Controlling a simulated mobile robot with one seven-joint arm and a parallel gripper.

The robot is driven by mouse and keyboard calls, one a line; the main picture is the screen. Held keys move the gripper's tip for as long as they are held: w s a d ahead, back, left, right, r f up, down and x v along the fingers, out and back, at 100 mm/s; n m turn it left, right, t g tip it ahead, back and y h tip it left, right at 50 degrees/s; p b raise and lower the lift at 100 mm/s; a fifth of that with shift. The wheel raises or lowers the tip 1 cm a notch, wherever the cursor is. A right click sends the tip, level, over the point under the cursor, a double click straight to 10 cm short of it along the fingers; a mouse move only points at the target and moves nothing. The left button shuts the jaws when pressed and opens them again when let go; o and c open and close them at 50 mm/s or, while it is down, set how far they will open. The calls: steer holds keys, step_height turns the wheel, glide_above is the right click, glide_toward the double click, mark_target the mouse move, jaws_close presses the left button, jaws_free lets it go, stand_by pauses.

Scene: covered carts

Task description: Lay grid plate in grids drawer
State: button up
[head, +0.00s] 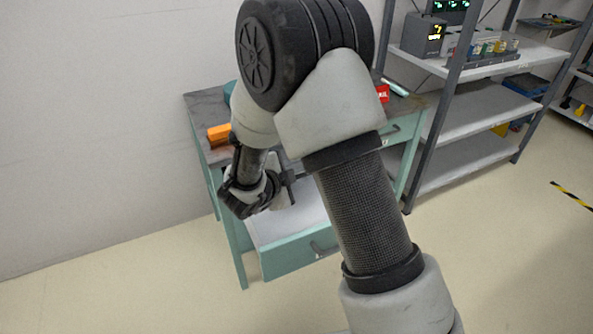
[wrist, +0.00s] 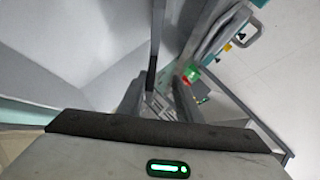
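My gripper (head: 284,188) hangs over an open drawer (head: 291,254) of the teal cart in the head view. The drawer is pulled out, and its visible pale inside looks empty. In the wrist view, dark finger parts and a small slotted grey piece (wrist: 160,104) show near the middle. I cannot tell whether this piece is part of my gripper or the grid plate. No grid plate is clearly seen in the head view. My arm hides part of the cart and drawer. The finger gap is not clear.
The teal cart's grey top (head: 205,104) carries an orange object (head: 219,134) and a red labelled item (head: 383,93). A grey shelf rack (head: 470,124) with devices stands at right. A wall (head: 90,100) is behind. The floor in front is clear.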

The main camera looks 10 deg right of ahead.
steer(key=p+v, duration=0.3)
steer(key=v, duration=1.4)
steer(key=shift+s, duration=0.15)
steer(key=shift+a+r, duration=0.1)
steer(key=shift+a, duration=0.05)
steer(key=w+a+r+n+t+y, duration=0.1)
steer(key=w+a+r+n+y, duration=0.1)
steer(key=r+n+y, duration=0.4)
steer(key=w+a+r+n+y, duration=0.2)
steer(key=w+r+n+y, duration=0.15)
steer(key=r, duration=0.55)
steer(key=s+d+n+g+h, duration=0.1)
steer(key=s+d+n+g, duration=0.3)
steer(key=s+d, duration=0.6)
steer(key=s+d+n+g+h, duration=0.15)
steer(key=s+d+n, duration=0.35)
steer(key=s+d, duration=0.5)
step_height(320, 180, up, 19)
steer(key=s+a+p, duration=0.1)
steer(key=s+p, duration=0.1)
steer(key=p, duration=1.6)
steer(key=shift+s+a+p, duration=0.35)
steer(key=shift+a+p, duration=0.05)
